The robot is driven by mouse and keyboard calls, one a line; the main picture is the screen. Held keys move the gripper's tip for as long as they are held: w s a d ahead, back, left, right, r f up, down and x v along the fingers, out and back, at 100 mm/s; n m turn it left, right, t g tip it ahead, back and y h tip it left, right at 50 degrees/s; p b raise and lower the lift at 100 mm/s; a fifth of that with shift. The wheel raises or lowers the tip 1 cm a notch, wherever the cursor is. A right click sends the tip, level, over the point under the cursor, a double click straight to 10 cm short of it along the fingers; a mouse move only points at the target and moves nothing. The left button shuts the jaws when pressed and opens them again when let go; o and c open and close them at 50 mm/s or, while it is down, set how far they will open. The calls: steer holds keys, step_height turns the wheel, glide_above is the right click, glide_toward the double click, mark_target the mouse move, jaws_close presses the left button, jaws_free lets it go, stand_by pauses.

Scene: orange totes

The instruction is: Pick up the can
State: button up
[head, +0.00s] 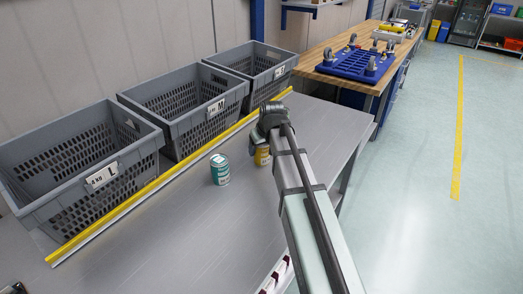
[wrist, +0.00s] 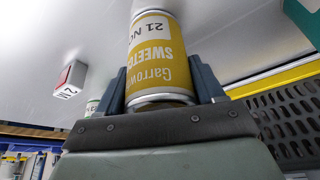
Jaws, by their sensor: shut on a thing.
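A yellow can (head: 262,157) with a white label band is at my gripper (head: 257,146) above the grey table, partly hidden by the gripper in the head view. In the wrist view the yellow can (wrist: 158,52) sits between both blue-grey fingers of my gripper (wrist: 163,85), which are shut on it. A teal can (head: 220,169) stands upright on the table to the left, apart from the gripper.
Grey perforated crates marked L (head: 102,177), M (head: 216,108) and another (head: 279,72) line the table's back behind a yellow strip (head: 180,167). A small white-and-red box (wrist: 70,78) shows in the wrist view. The grey table (head: 150,240) is clear at the front left.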

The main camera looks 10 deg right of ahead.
step_height(320, 180, up, 11)
steer(key=shift+f, duration=0.2)
step_height(320, 180, up, 17)
steer(key=s+a+n+g+y, duration=0.1)
steer(key=s+a+n, duration=0.3)
steer(key=a, duration=0.7)
steer(key=s+a+n+y, duration=0.15)
steer(key=s+a, duration=0.35)
steer(key=a, duration=0.6)
steer(key=s+a+n+g, duration=0.1)
steer(key=s+a+n, duration=0.35)
steer(key=a, duration=0.65)
steer(key=s+a+n+g, duration=0.2)
steer(key=s+a+n, duration=0.2)
steer(key=s+a, duration=0.85)
steer(key=s+a+n+g, duration=0.2)
steer(key=s+a+n, duration=0.3)
steer(key=s+a, duration=0.7)
steer(key=shift+y, duration=0.35)
steer(key=shift+s+d+f, duration=0.4)
steer(key=shift+d+f, duration=0.15)
steer(key=shift+f, duration=4.05)
steer(key=shift+s+d+f, duration=0.4)
steer(key=shift+d+f, duration=0.15)
steer(key=shift+f, duration=4.05)
steer(key=shift+s+d+f, duration=0.4)
steer(key=shift+d+f, duration=0.15)
steer(key=shift+f, duration=4.05)
steer(key=shift+f, duration=0.1)
